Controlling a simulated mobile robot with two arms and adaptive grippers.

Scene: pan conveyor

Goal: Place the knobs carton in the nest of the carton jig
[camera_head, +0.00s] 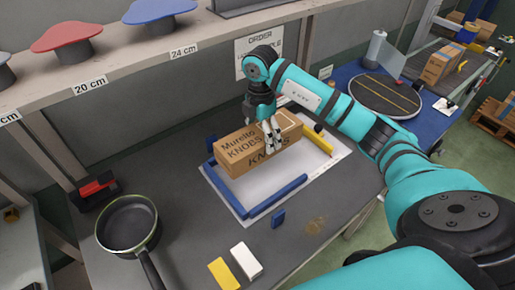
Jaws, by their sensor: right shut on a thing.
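The brown knobs carton (238,152), printed "Muretto KNOBS", is upright over the carton jig (227,192). The jig is a white plate with blue rails at the left and front and a yellow bar at the right. The carton is at the back left of the plate; I cannot tell whether it rests on it. My right gripper (273,146) reaches down from above and is shut on the carton near its right part. The gripper hides some of the carton's top and front. My left gripper is not in view.
A black pan (127,222) and a red-black item (97,190) are on the grey table at left. A small blue block (278,219), a white block (246,260) and a yellow block (223,273) lie in front of the jig. A shelf (130,60) overhangs behind.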

